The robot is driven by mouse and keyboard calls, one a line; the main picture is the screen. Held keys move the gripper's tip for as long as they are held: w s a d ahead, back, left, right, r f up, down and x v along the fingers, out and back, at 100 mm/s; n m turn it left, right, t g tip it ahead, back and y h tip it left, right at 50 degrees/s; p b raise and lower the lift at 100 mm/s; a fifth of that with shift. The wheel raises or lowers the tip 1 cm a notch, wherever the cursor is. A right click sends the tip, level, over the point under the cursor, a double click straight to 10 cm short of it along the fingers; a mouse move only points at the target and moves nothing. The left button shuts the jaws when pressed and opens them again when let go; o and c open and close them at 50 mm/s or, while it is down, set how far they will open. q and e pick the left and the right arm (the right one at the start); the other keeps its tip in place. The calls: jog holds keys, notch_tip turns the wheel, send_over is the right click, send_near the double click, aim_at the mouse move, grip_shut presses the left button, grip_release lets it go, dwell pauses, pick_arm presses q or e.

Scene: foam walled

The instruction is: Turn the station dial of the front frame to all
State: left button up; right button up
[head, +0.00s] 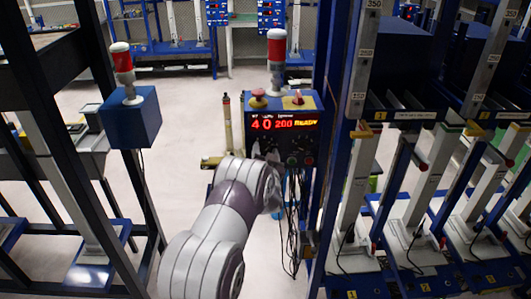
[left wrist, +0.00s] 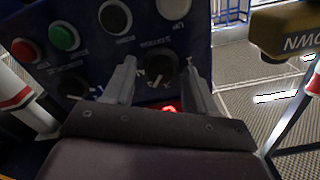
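The front frame's blue control box (head: 312,108) stands ahead of me, with a lit red display (head: 284,124) reading 40, 200 and a blurred word. My left arm reaches up to its lower face; in the head view the arm mostly hides the gripper. In the left wrist view the panel looks upside down. A black dial with a white pointer (left wrist: 160,68) shows between the two separated grey fingers of my left gripper (left wrist: 158,80). Contact cannot be told. Another black knob (left wrist: 72,86) is to its left. My right gripper is out of view.
A red emergency-type button (head: 259,96) and a red-topped lamp (head: 277,48) are on the box. Black cables (head: 291,225) hang below it. Another blue box with a red lamp (head: 131,118) is at left. Blue racks (head: 400,115) stand at right. Pale floor lies between.

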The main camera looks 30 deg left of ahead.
pick_arm(q)
jog(key=c, duration=0.9)
jog(key=shift+c, duration=0.2)
jog(key=shift+m, duration=0.3)
jog(key=m+b, duration=0.1)
jog(key=m, duration=0.1)
jog(key=shift+f+m, duration=0.1)
jog(key=shift+m, duration=0.2)
jog(key=m+b, duration=0.1)
jog(key=m, duration=0.3)
jog(key=shift+m, duration=0.6)
jog(key=o, duration=1.1)
jog(key=shift+c, duration=0.2)
jog(key=shift+s+d, duration=0.1)
